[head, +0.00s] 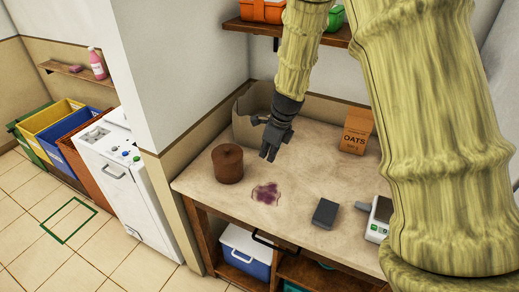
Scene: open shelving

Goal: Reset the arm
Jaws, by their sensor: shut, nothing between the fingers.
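My gripper (270,152) is shut and empty. It hangs from my arm over the back middle of the counter (310,165), with its fingertips pointing down. The fingers are to the right of a brown round canister (228,163) and above and behind a purple stain (266,193) on the counter top. I cannot tell the exact height of the fingertips above the counter. My arm covers much of the right side of the head view.
An oats box (356,130) stands at the counter's back. A dark grey block (325,213) and a scale (379,218) are towards the front right. A wooden shelf (262,28) holds an orange container (262,10). A blue cooler (245,254) sits below. Floor at left is clear.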

